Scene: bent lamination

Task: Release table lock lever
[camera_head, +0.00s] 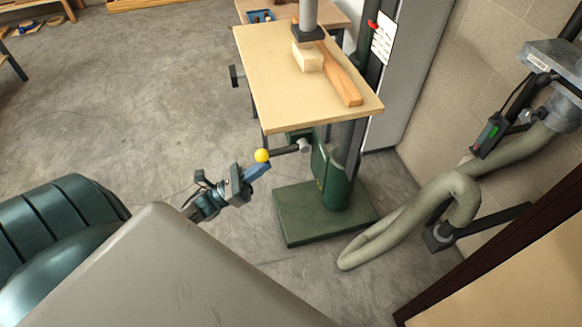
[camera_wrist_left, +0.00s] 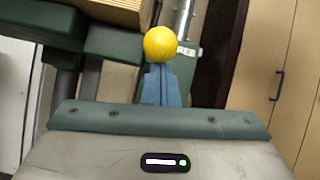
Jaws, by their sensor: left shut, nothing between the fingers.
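The lock lever shows as a yellow ball knob (camera_head: 261,155) on a dark rod below the wooden machine table (camera_head: 262,62). The rod runs right toward the green machine column. My left gripper (camera_head: 262,168) is shut, its blue fingers together and empty, with the tips at the lower side of the knob. The left wrist view shows the yellow knob (camera_wrist_left: 160,43) just past the tips of the blue fingers (camera_wrist_left: 160,72). I cannot tell whether they touch it. My right gripper is not in view.
A wooden piece (camera_head: 340,78) and a pale block (camera_head: 307,56) lie on the table. The green machine base (camera_head: 310,225) stands on the concrete floor. A thick hose (camera_head: 400,220) lies to its right. The floor at left (camera_head: 130,120) is clear.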

